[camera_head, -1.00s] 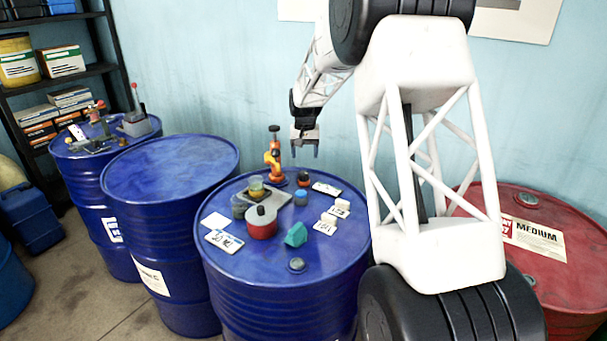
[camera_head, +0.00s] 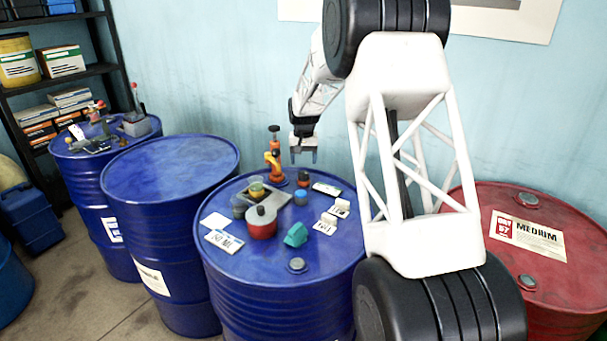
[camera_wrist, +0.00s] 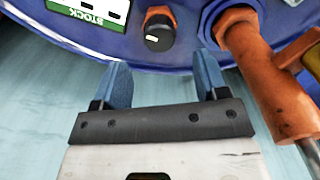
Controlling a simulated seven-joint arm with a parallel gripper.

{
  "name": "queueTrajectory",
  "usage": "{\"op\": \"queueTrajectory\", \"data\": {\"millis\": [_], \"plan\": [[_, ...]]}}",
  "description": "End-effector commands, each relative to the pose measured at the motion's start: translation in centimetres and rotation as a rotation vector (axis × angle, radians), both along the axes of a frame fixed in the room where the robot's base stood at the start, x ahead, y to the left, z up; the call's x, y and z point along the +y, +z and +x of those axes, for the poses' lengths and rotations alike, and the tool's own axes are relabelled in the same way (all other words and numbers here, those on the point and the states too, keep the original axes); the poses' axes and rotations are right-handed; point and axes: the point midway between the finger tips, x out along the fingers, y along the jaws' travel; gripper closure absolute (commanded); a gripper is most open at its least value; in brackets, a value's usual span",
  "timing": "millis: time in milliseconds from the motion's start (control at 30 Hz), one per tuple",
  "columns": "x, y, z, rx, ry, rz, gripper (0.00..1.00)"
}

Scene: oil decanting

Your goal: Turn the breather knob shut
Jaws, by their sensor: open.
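The breather knob (camera_wrist: 158,32) is black with a short white mark and sits on an orange base on the blue drum's top (camera_head: 335,236). In the head view the knob (camera_head: 303,177) is small, near the drum's far edge. My gripper (camera_wrist: 162,70) has two blue fingers, open and empty. In the wrist view the knob lies just beyond the fingertips, between their lines and apart from them. In the head view my gripper (camera_head: 303,158) hangs above the knob, pointing down.
An orange pump (camera_head: 274,160) stands close left of the knob; its orange pipe (camera_wrist: 262,75) is near one finger in the wrist view. A white label card (camera_head: 327,188), a red pot (camera_head: 262,225) and a teal block (camera_head: 296,235) are on the drum. The wall is behind.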

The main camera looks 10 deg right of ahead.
Motion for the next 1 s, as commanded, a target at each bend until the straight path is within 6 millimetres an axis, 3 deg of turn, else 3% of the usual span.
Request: {"op": "queueTrajectory", "data": {"millis": [500, 933, 1000], "plan": [[0.0, -5.7, 0.0, 0.001, 0.0, 0.0, 0.33], [0.0, -6.3, 0.0, 0.001, 0.0, 0.0, 0.33], [0.0, -6.3, 0.0, 0.0, 0.0, 0.0, 0.42]]}}
